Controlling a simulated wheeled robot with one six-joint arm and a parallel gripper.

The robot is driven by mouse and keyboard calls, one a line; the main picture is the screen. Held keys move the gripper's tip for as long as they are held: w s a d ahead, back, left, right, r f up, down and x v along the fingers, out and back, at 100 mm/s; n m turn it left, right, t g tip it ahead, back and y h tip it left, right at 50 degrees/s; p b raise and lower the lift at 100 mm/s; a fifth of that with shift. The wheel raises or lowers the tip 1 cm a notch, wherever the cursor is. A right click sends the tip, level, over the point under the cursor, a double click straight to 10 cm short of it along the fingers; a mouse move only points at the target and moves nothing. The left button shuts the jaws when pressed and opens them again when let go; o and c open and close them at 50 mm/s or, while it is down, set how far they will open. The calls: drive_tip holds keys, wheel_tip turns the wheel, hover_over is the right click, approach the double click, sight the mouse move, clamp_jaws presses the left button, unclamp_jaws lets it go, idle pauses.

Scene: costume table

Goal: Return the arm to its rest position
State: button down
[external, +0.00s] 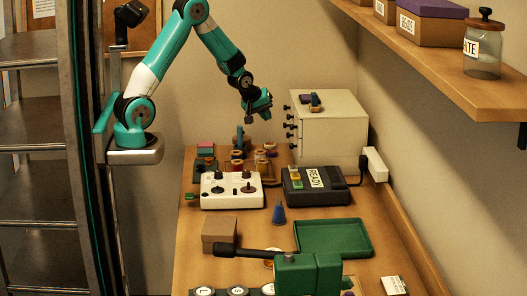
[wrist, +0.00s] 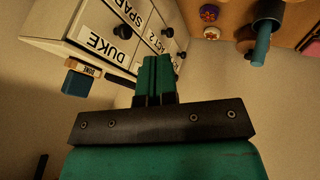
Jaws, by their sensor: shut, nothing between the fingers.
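My gripper (external: 261,106) is at the end of my teal and white arm, in the air above the far end of the wooden table (external: 190,240). In the wrist view its teal fingers (wrist: 157,75) are closed together with nothing between them. The arm arches up from its mount on the left and bends down to the gripper. The gripper is apart from the table and from the white drawer cabinet to its right.
The white drawer cabinet (external: 340,125) has labelled drawers with dark knobs. Several small spools and jars (external: 262,160) stand below the gripper. A white control box (external: 231,192), a black device (external: 320,188) and a green tray (external: 333,238) lie nearer. A shelf (external: 440,75) juts out upper right.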

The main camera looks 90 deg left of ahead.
drive_tip(key=s+d+r+m+g, duration=0.3)
drive_tip(key=s+d+r+m, duration=0.1)
drive_tip(key=s, duration=0.8)
drive_tip(key=s+d+r+m+g+b, duration=0.1)
drive_tip(key=s+d+r+m+g, duration=0.2)
drive_tip(key=s, duration=1)
drive_tip(key=d+r+m, duration=0.1)
drive_tip(key=d+r, duration=0.2)
drive_tip(key=r, duration=0.1)
drive_tip(key=shift+d+m, duration=0.3)
drive_tip(key=shift+m, duration=0.1)
